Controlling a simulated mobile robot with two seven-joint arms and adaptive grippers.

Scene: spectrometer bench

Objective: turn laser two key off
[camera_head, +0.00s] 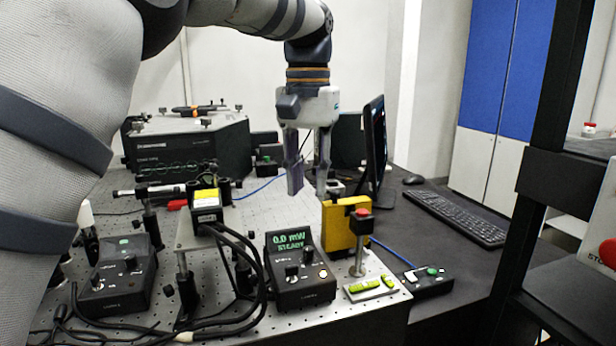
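Two black laser control boxes stand on the perforated bench plate. The left box (118,294) has a green-lit panel and similar knobs. The labels are too small to read surely, so I cannot tell which is laser two, nor which way a key points. My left gripper (308,186) points down, open and empty, above and behind the middle box. My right gripper is not in view.
A yellow block (340,231) and a red-topped post (359,250) stand right of the middle box. Black cables and a yellow-labelled laser head (207,205) lie to its left. A monitor (374,150) and keyboard (455,217) are at the right. A dark frame fills the right edge.

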